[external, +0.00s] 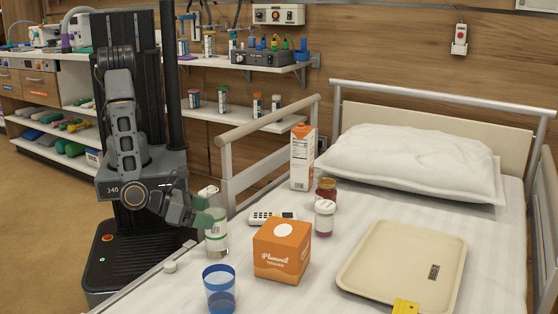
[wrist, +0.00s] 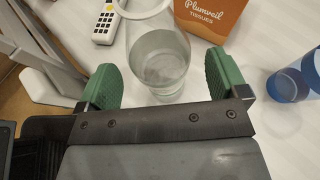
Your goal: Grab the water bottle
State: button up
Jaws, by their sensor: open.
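The water bottle (external: 217,240) is clear with a pale label and stands upright on the near left edge of the bed. My gripper (external: 208,210) is at the bottle's upper part and covers some of it in the external view. In the wrist view the bottle (wrist: 160,58) stands between the two green fingertips of my gripper (wrist: 160,80). The fingers are open, with a visible gap on each side of the bottle near the tips.
An orange tissue box (external: 282,250) stands close right of the bottle, with a blue cup (external: 219,288) in front. A white remote (external: 270,217), jars (external: 325,215) and a carton (external: 302,158) are behind. A beige tray (external: 400,262) lies right. The bed rail (external: 265,130) is behind left.

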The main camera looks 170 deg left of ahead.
jog(key=shift+x, duration=1.6)
jog(key=shift+f, duration=0.1)
jog(key=shift+c, duration=0.2)
jog(key=c, duration=1.1)
jog(key=shift+r, duration=0.25)
